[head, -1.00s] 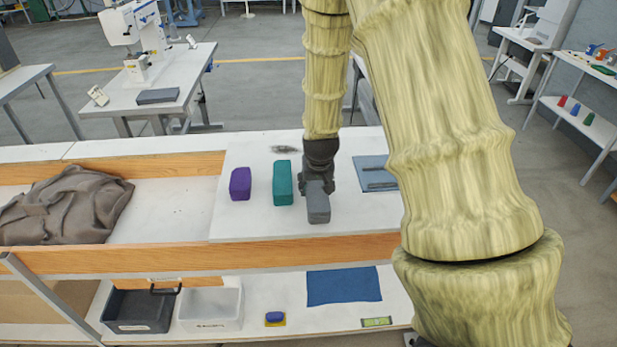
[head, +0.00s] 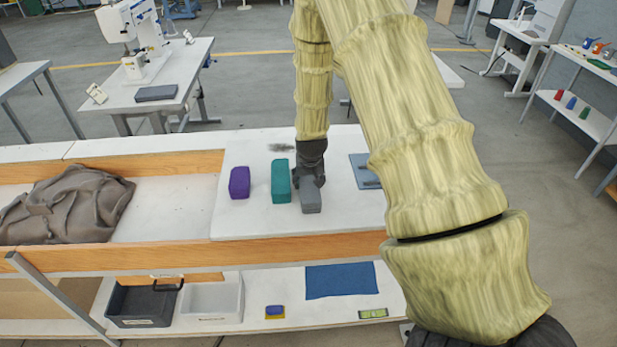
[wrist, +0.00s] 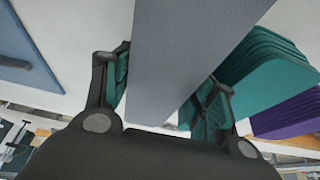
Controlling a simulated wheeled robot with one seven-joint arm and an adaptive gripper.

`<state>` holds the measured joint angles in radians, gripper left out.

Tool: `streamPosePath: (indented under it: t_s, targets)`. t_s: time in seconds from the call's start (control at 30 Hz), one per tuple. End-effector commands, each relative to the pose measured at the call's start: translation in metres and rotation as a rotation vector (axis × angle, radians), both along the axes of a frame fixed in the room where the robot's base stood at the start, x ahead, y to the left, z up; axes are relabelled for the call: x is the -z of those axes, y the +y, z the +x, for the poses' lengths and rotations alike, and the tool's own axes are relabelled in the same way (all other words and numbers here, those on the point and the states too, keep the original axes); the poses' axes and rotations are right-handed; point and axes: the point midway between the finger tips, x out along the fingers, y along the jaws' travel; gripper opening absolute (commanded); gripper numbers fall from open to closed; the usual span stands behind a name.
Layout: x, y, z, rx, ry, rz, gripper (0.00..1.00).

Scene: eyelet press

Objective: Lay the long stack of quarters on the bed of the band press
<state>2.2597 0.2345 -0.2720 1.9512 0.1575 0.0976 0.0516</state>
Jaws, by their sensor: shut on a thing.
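My gripper (head: 312,182) is shut on a grey block-shaped stack (head: 311,201), above or on the white bench top. In the wrist view the grey stack (wrist: 185,60) runs between my two fingers. A teal stack (head: 280,182) stands just left of it, and a smaller purple stack (head: 239,183) further left. The teal stack also shows in the wrist view (wrist: 262,65), made of several layers. A blue-grey plate with dark bars (head: 362,172) lies right of my gripper, partly hidden by my arm. I cannot tell whether it is the press bed.
A crumpled brown-grey cloth (head: 65,205) lies in the left bay of the bench. The shelf below holds a black bin (head: 143,305), a white bin (head: 212,300) and a blue sheet (head: 343,281). A wooden rail (head: 300,247) runs along the bench front.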

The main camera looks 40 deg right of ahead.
Motion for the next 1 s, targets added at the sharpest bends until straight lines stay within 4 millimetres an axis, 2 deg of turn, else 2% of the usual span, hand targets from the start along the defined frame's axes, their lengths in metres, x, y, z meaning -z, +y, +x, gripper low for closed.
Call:
streamPosePath:
  t_s: [0.37, 0.4, 0.47, 0.77, 1.0]
  targets:
    - [0.004, 0.000, 0.000, 0.000, -0.001, -0.001, 0.20]
    - [0.004, 0.000, 0.000, 0.000, 0.000, 0.000, 0.59]
    - [0.004, 0.000, 0.000, 0.000, 0.000, 0.000, 0.66]
    - [0.003, 0.000, 0.000, 0.000, 0.000, 0.000, 0.66]
    - [-0.009, 0.003, -0.003, 0.000, 0.000, 0.001, 0.66]
